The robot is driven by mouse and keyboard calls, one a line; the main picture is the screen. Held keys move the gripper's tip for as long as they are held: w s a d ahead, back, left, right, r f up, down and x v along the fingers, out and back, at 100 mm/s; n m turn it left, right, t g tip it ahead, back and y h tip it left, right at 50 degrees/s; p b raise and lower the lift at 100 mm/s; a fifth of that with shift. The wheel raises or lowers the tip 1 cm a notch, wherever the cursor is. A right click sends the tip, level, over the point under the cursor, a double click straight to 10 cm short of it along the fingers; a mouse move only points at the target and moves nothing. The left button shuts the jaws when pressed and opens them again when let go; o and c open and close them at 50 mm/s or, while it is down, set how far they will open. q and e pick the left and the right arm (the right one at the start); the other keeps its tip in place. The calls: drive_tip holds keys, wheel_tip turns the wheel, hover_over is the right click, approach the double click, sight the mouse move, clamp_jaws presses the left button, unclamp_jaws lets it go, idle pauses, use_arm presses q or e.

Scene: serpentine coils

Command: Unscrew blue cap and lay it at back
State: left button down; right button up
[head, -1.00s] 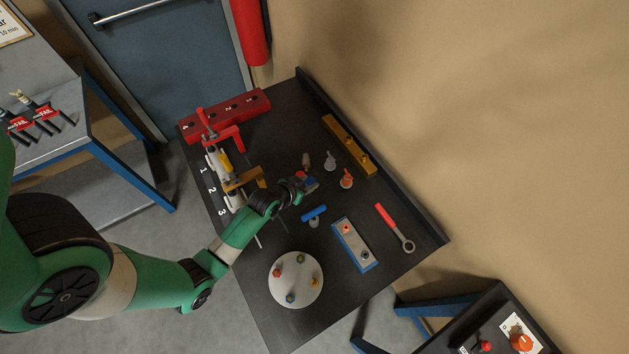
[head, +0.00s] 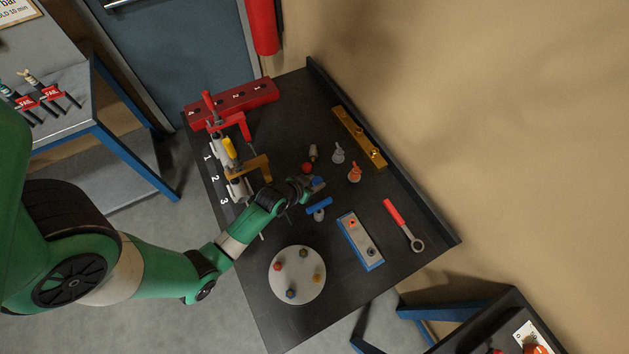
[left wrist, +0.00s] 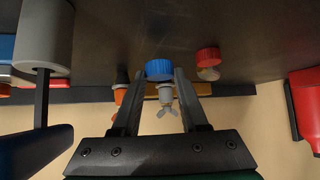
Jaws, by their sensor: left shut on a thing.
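My left gripper (head: 312,186) reaches in over the black table and is shut on the blue cap (left wrist: 160,69). In the left wrist view the cap sits between the fingertips; in the head view only a small blue patch (head: 319,183) of it shows. A red cap (head: 307,168) is just behind the gripper in the head view; it shows to the right of the blue cap in the left wrist view (left wrist: 208,57). Whether the blue cap is still on a thread is hidden by the gripper. My right gripper is not in view.
A blue-handled piece (head: 319,206) lies close in front of the gripper. Grey (head: 338,154) and orange (head: 354,173) winged pieces stand behind right. A blue-grey block (head: 353,240), a red-handled wrench (head: 397,214) and a white disc (head: 278,289) occupy the front. Clamps stand left.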

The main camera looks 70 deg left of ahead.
use_arm(q)
drive_tip(key=shift+f, duration=0.35)
idle(0.4)
drive_tip(key=shift+f+b, duration=0.5)
drive_tip(key=shift+f, duration=0.15)
drive_tip(key=shift+f, duration=0.1)
drive_tip(key=shift+c, duration=1.8)
unclamp_jaws()
